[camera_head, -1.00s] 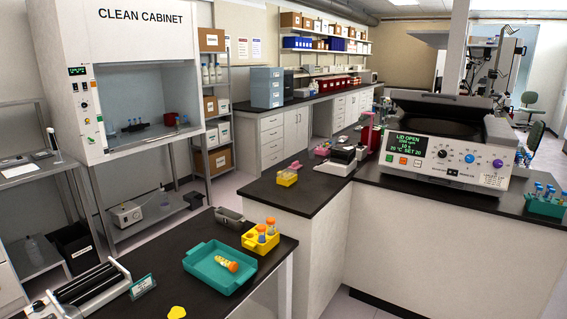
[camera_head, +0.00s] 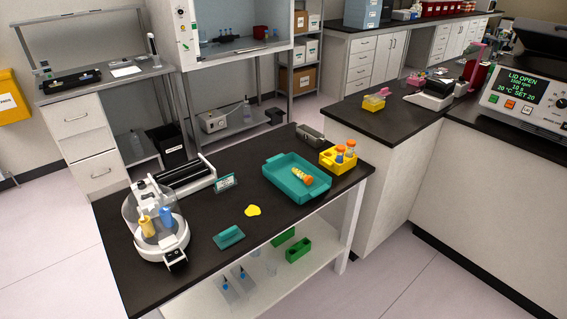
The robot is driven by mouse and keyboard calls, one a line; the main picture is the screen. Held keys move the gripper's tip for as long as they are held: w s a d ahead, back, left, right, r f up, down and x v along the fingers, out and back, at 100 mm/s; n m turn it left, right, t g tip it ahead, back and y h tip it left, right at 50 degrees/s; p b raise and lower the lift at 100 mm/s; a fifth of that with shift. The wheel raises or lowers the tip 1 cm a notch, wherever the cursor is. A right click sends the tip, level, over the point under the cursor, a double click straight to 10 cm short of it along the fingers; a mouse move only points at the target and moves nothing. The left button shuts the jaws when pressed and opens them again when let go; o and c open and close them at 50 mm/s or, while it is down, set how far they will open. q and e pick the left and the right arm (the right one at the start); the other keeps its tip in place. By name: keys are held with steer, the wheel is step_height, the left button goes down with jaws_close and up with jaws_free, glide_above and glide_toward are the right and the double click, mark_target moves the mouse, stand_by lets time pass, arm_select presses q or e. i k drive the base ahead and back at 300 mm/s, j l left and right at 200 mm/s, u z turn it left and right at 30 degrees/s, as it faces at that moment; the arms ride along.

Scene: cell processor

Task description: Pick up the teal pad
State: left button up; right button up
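A small teal pad (camera_head: 229,237) lies on the black-topped table (camera_head: 180,265) near its front edge, with a raised part on top. It is right of a round white device with a clear cover (camera_head: 160,232) and just below a yellow flat piece (camera_head: 252,210). Neither of my grippers is in view.
A teal tray (camera_head: 274,188) holding an orange-capped tube (camera_head: 302,177) is behind the pad to the right. A yellow rack (camera_head: 330,160) with tubes stands beyond it. The tabletop right of the pad is clear.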

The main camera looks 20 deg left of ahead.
mark_target(229, 236)
steer(key=i+l+u, duration=0.1)
steer(key=u, duration=1.25)
